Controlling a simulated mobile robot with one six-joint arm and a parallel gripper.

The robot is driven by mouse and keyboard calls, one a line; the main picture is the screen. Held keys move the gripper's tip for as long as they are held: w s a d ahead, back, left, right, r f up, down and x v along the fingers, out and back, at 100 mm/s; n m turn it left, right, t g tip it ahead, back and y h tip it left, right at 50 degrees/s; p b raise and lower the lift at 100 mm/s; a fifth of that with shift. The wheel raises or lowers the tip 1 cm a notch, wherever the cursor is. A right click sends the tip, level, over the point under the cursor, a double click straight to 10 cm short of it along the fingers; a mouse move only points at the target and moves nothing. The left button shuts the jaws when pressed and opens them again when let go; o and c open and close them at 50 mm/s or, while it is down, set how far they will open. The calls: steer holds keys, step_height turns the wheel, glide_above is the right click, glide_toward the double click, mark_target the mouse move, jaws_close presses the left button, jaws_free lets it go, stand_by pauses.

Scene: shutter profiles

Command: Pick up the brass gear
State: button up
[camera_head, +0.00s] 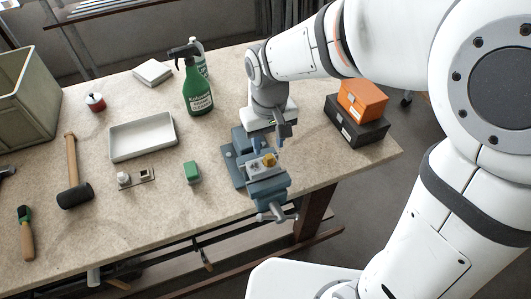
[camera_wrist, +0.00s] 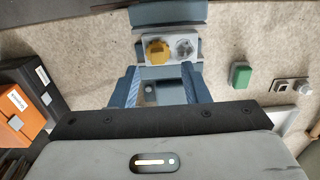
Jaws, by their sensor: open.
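The brass gear (camera_head: 269,160) sits on a pale block (camera_head: 256,168) at the blue-grey vise (camera_head: 265,187) near the table's front edge. In the wrist view the brass gear (camera_wrist: 157,51) is on the left of the block, beside a silver round part (camera_wrist: 184,47). My gripper (camera_head: 281,143) is above the vise, close to the gear. In the wrist view my gripper's two blue fingers (camera_wrist: 159,80) are apart, with nothing held between them. The gear lies beyond the fingertips in that view and is fully visible.
A green spray bottle (camera_head: 198,92) and a pale tray (camera_head: 142,137) stand left of my arm. A green block (camera_head: 192,172) is left of the vise. Orange (camera_head: 362,99) and black (camera_head: 357,130) boxes are stacked to the right. A mallet (camera_head: 74,178) lies at far left.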

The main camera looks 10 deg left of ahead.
mark_target(269, 157)
step_height(269, 157, down, 4)
steer(key=shift+d+f+p, duration=0.1)
steer(key=shift+f+p, duration=0.15)
steer(key=shift+p, duration=0.15)
steer(key=shift+c, duration=0.2)
jaws_close()
